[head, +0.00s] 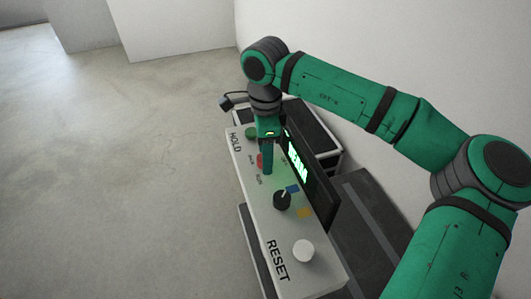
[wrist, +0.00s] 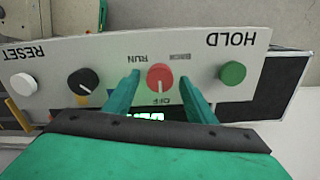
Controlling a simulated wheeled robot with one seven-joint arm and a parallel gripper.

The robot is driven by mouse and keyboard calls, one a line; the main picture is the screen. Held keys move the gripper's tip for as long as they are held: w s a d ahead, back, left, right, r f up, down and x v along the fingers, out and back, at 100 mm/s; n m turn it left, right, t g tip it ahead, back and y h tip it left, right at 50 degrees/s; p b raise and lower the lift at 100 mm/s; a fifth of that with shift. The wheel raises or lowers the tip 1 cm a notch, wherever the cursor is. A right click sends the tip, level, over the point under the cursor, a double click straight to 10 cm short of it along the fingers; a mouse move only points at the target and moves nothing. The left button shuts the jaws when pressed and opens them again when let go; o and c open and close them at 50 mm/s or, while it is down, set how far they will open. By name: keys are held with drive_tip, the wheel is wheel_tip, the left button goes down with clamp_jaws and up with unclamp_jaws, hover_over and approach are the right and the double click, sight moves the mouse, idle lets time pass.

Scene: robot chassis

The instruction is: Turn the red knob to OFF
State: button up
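The red knob (wrist: 160,76) is on the light panel in the wrist view, between the labels RUN at left, OFF below, and a small label at upper right that I cannot read surely. A small pale mark seems to lie on its lower side, towards OFF, but is too small to be sure. My gripper (wrist: 160,82) is open, with one finger on each side of the knob and a small gap at both sides. In the head view the red knob (head: 260,160) shows beside my gripper (head: 267,168), partly hidden by it.
The panel (head: 319,275) also bears a green button (wrist: 232,73), a black knob (wrist: 83,82) and a white button (wrist: 22,86). A dark display (head: 311,180) with green lettering stands along the panel's wall side. Open concrete floor (head: 130,180) lies left of it.

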wheel_tip(320, 180, up, 11)
idle(0.7)
drive_tip(key=shift+d+f, duration=0.1)
drive_tip(key=shift+f, duration=0.05)
